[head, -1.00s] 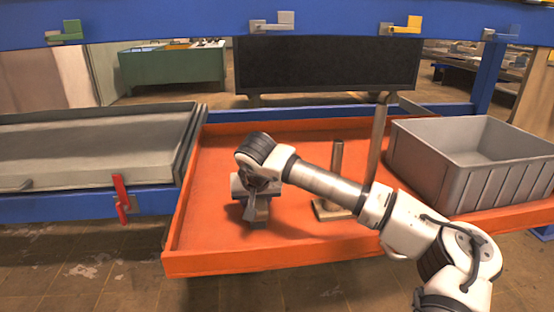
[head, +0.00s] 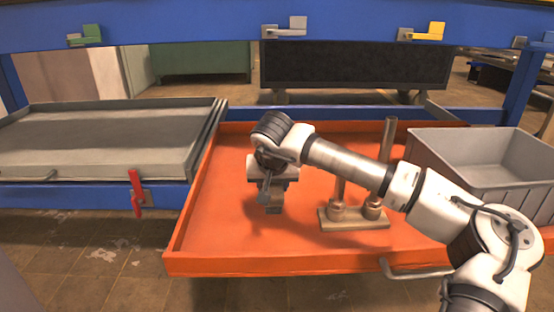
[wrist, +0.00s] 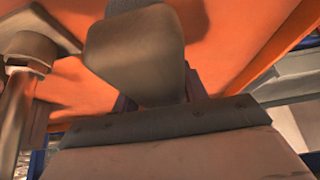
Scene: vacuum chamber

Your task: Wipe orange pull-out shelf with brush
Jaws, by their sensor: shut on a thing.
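The orange pull-out shelf (head: 225,205) is drawn out in the middle of the head view and also fills the background of the wrist view (wrist: 228,40). My gripper (head: 273,197) points down over the left-middle part of the shelf. It is shut on the brush, a grey-brown block (wrist: 138,50) that shows large in the wrist view. In the head view only a small end of the brush (head: 274,208) shows below the jaws. Whether it touches the shelf surface I cannot tell. The bristles are not clearly visible.
A grey bin (head: 483,190) is at the shelf's right. A grey shelf (head: 100,145) lies left. The shelf's front left is bare.

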